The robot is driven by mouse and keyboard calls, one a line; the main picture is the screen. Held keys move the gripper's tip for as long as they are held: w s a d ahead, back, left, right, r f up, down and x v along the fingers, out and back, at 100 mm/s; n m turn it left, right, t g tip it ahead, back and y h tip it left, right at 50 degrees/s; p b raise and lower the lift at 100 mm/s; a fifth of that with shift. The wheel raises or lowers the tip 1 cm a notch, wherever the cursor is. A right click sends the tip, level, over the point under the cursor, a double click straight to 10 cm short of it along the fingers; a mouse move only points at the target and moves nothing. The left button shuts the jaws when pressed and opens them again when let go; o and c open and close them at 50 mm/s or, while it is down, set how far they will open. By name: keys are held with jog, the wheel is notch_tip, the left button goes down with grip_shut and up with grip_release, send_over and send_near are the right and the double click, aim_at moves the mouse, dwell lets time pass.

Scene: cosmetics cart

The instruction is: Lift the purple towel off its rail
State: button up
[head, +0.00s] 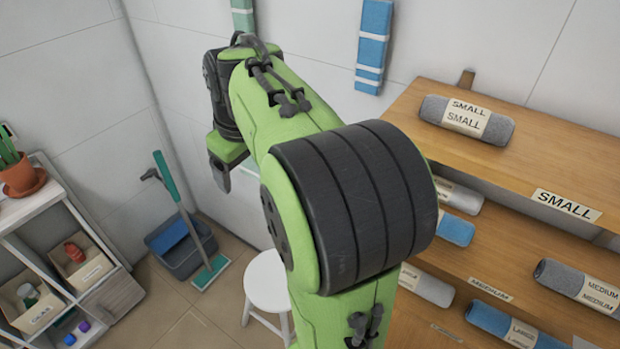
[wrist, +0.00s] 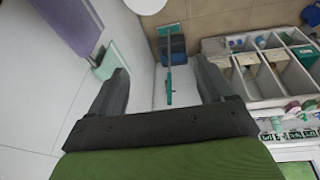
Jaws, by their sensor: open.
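The purple towel (wrist: 72,22) hangs against the white wall in the upper left of the wrist view, partly cut off by the frame edge. I cannot make it out in the head view. Its rail is not visible. My gripper (wrist: 163,75) is open, with nothing between its two dark fingers. In the wrist view the towel lies beyond the left finger, apart from it. In the head view my gripper (head: 226,172) is left of the arm, pointing down, partly hidden by its own body.
A pale green towel (wrist: 104,63) hangs beside the purple one. A blue striped towel (head: 372,50) hangs on the back wall. Wooden shelves with rolled towels stand right. A white stool (head: 268,281), blue bin with broom (head: 180,247) and white shelf unit (head: 45,215) stand lower left.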

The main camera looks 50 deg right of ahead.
jog(key=w+d+f+g+p, duration=0.1)
jog(key=w+d+p, duration=0.25)
jog(key=d, duration=0.85)
jog(key=s+d+f+g+p, duration=0.1)
jog(key=d+f, duration=0.3)
jog(key=d, duration=0.3)
jog(key=s+d+f+g+p, duration=0.1)
jog(key=d+f, duration=0.3)
jog(key=d, duration=0.4)
jog(key=shift+n+y, duration=0.3)
jog(key=shift+n, duration=0.1)
jog(key=f, duration=0.9)
jog(key=shift+w+a+b, duration=0.15)
jog(key=shift+a+b, duration=0.1)
jog(key=shift+b, duration=0.05)
notch_tip(320, 180, down, 6)
jog(key=c, duration=1.1)
notch_tip(320, 180, up, 18)
jog(key=shift+r+p, duration=0.1)
jog(key=shift+p, duration=0.8)
